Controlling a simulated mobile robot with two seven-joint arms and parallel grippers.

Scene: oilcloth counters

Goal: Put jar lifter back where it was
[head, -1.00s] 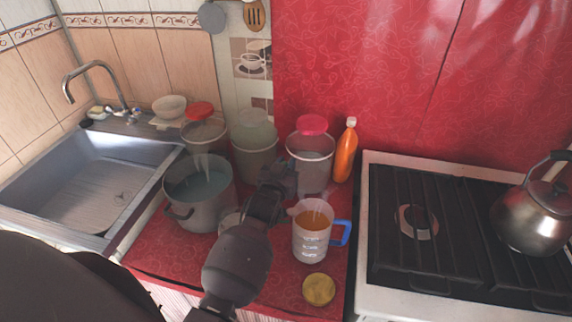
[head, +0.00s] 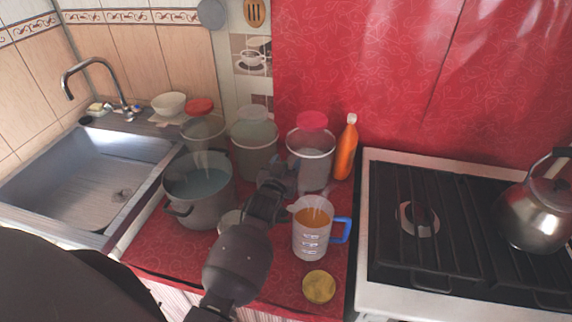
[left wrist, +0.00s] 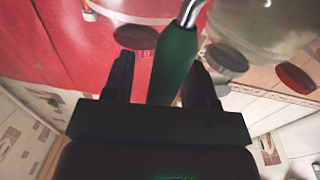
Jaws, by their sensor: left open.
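In the left wrist view the jar lifter shows a green handle (left wrist: 177,62) and a bent metal part (left wrist: 192,12) above it. My left gripper (left wrist: 162,62) is open, with one finger on each side of the handle; I cannot tell whether either finger touches it. In the head view my left gripper (head: 278,178) is over the red counter, between the grey pot (head: 203,212) and the measuring jug (head: 309,240). I cannot make out the jar lifter in the head view. My right gripper is not in view.
Several lidded containers stand behind my gripper, one with a pink lid (head: 312,121). An orange bottle (head: 346,150) stands beside them. A yellow lid (head: 319,287) lies in front of the jug. The sink (head: 85,190) is left; the stove (head: 450,215) with a kettle (head: 535,215) is right.

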